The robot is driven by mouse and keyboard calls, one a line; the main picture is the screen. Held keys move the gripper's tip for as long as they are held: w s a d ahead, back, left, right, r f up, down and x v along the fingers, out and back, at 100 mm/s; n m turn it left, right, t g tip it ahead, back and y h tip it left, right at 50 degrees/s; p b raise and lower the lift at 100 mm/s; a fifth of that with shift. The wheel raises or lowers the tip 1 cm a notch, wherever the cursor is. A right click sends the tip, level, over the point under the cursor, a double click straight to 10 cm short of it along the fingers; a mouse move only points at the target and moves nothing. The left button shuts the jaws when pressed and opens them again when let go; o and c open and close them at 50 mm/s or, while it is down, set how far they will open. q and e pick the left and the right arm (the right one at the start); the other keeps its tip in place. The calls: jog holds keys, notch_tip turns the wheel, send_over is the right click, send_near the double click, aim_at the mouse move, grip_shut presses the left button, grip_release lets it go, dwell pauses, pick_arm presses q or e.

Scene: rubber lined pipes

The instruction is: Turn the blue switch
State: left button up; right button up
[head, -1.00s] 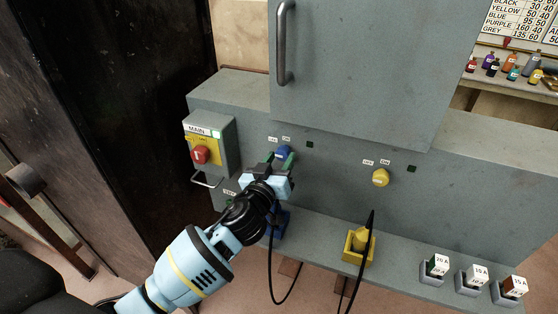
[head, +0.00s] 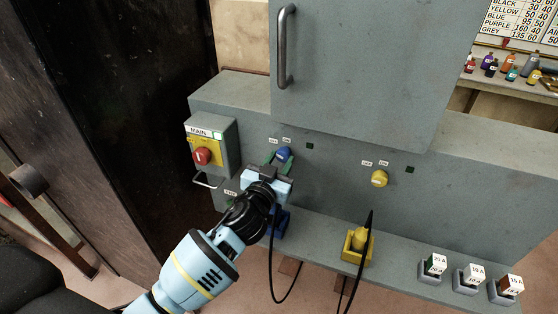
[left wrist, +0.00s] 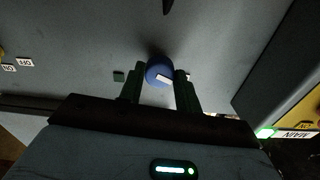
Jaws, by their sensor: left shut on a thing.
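The blue switch (head: 284,154) is a round knob on the front of the grey cabinet, below two small white labels. In the left wrist view the blue switch (left wrist: 160,70) shows a white mark on its face, pointing to the lower right there. My left gripper (head: 277,160) is at the switch. In the left wrist view its two dark green fingers (left wrist: 160,82) lie on either side of the knob and are shut on it. My right gripper is in neither view.
A yellow knob (head: 379,179) is to the right on the same panel. A MAIN box (head: 211,147) with a red switch is at the left. A yellow socket (head: 358,248) with a black cable and several labelled blocks (head: 434,268) stand on the lower ledge.

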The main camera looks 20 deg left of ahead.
pick_arm(q)
jog(key=m, duration=0.2)
jog(key=shift+m+p, duration=0.35)
jog(key=shift+m, duration=0.05)
jog(key=m+p, duration=0.1)
jog(key=m, duration=0.3)
jog(key=shift+m, duration=0.3)
jog(key=m, duration=0.3)
jog(key=shift+p, duration=0.4)
jog(key=shift+m, duration=1.5)
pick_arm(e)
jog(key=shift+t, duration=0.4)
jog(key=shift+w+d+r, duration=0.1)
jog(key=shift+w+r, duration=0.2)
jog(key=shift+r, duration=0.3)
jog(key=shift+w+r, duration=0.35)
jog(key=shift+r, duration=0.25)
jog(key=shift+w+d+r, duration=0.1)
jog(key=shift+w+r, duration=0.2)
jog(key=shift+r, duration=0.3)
pick_arm(q)
jog(key=shift+m, duration=0.3)
jog(key=o, duration=1)
jog(key=shift+c, duration=0.2)
jog(key=s, duration=0.8)
jog(key=shift+a+p, duration=0.2)
jog(key=shift+p, duration=0.1)
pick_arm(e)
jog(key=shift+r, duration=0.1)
